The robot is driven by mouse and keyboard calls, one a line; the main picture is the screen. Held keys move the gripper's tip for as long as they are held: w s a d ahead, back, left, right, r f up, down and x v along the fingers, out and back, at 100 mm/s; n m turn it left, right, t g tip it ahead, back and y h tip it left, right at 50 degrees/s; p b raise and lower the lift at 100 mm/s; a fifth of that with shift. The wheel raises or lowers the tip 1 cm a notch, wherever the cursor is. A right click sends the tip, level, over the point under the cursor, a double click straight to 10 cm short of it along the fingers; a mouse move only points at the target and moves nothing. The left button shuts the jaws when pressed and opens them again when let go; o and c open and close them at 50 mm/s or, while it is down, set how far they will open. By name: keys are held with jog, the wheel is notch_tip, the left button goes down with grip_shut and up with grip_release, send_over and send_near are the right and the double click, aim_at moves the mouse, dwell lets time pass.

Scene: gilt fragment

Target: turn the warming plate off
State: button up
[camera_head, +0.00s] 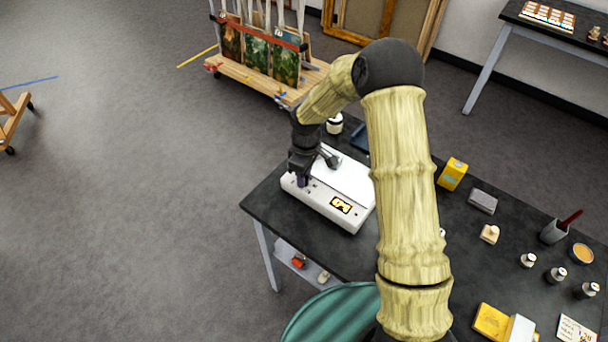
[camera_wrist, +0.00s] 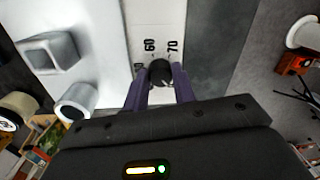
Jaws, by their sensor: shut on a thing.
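My gripper (camera_head: 303,182) is over the plate's left end, pointing down. In the wrist view, its purple fingers (camera_wrist: 159,90) are shut on a round black knob (camera_wrist: 160,71). Printed numbers, 60 and 70 among them, show beside the knob on the white panel. The knob's pointer mark cannot be made out, and the head view hides most of the knob behind my gripper.
A grey metal piece (camera_head: 329,157) lies on the plate close to my gripper. A white-capped jar (camera_head: 335,124) stands behind. A yellow box (camera_head: 452,173), grey block (camera_head: 483,201) and several small bottles occupy the table's right. A wooden cart (camera_head: 262,82) stands beyond.

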jog(key=shift+w+r, duration=0.1)
jog(key=o, duration=1)
